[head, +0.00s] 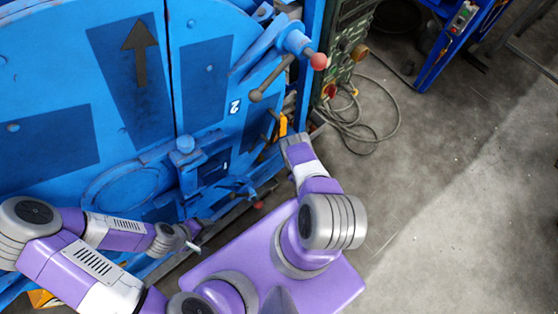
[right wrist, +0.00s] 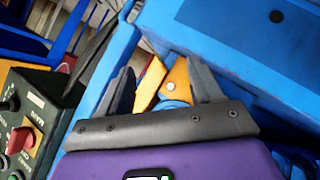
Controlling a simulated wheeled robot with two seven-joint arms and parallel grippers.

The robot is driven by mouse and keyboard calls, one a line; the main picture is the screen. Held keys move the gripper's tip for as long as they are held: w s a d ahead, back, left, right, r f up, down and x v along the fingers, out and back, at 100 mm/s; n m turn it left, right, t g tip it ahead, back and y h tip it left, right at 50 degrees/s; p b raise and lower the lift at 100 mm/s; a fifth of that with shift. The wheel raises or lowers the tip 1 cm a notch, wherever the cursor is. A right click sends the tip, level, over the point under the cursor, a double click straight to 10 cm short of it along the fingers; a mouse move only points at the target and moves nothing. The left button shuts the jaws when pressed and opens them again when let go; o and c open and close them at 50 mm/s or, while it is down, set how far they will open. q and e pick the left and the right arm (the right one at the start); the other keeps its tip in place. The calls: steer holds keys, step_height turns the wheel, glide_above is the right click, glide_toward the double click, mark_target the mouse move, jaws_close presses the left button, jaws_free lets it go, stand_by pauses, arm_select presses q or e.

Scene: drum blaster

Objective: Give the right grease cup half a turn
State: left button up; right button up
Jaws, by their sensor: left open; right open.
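My right gripper (right wrist: 162,85) is open in the right wrist view, its two dark fingers apart. Between and beyond them show a yellow-orange part (right wrist: 180,72) with a grey bolt head and a rounded blue piece (right wrist: 172,104), partly hidden by the gripper's palm. I cannot tell for sure which piece is the right grease cup. In the head view my right gripper (head: 292,140) is at the machine's right edge, just below a yellow part (head: 283,125); its fingers are hard to make out. My left gripper (head: 195,233) is open and empty, low in front of the blue machine.
The blue drum blaster (head: 205,85) fills the left, with red-knobbed levers (head: 319,61) sticking out. A green control panel (head: 347,50) stands to its right; it also shows in the right wrist view (right wrist: 38,112). A cable (head: 372,128) lies on the floor.

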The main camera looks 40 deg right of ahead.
mark_target(261, 160)
steer(key=w+a+n+t+y+b, duration=0.1)
steer(key=w+a+n+t+y, duration=0.3)
steer(key=a, duration=0.9)
steer(key=shift+m+h, duration=0.3)
steer(key=shift+h, duration=0.2)
steer(key=b+x, duration=0.2)
steer(key=x, duration=0.5)
steer(key=shift+w+a, duration=0.1)
steer(key=shift+w, duration=0.15)
steer(key=shift+w+b, duration=0.35)
steer(key=shift+w, duration=0.1)
steer(key=c, duration=1)
